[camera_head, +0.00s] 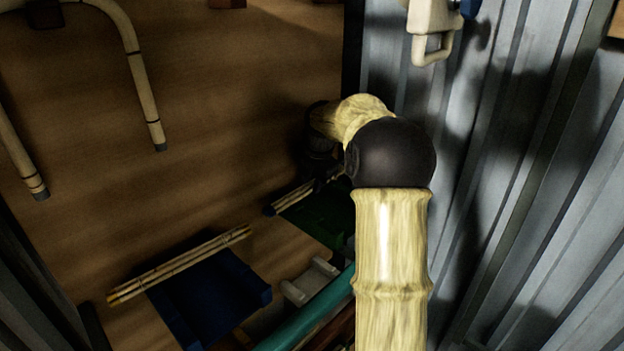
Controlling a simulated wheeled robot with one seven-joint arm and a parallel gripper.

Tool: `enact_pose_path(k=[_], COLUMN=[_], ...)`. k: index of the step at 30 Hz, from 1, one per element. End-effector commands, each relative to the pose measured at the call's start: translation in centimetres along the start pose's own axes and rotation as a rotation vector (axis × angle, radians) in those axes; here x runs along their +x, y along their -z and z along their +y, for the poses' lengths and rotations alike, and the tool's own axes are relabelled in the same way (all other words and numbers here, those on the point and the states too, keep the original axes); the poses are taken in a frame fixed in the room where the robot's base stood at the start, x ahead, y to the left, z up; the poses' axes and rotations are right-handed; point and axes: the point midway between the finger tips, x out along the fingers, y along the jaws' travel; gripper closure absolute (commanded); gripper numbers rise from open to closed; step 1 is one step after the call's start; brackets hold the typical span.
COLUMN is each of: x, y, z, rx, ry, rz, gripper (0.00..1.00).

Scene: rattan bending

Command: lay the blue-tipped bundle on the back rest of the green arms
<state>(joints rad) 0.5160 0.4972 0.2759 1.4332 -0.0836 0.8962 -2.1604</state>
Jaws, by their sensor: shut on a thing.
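A thin bundle of rattan sticks (293,196) with a dark blue tip at its left end is at the middle of the view, over the green arms (325,216). My gripper (322,178) is dark and in shadow at the bundle's right part, shut on it. My arm hides the bundle's right end and part of the green arms. I cannot tell whether the bundle touches the green rest or hangs just above it.
Another bundle (190,260) with a yellow-orange tip lies across blue arms (215,298) at lower left. A pale bracket (310,281) and a teal bar (312,318) are near the bottom. A bent cane (140,75) is at upper left. A corrugated metal wall (530,170) stands right.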

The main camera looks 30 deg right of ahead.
Motion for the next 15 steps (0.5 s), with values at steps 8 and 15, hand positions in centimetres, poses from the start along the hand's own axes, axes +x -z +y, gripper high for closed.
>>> enact_pose_path(k=[8, 15], x=[0.19, 0.24], y=[0.0, 0.0], z=[-0.08, -0.1], rx=[0.0, 0.0], ry=[0.0, 0.0], rz=[-0.001, -0.001], gripper=[0.96, 0.51])
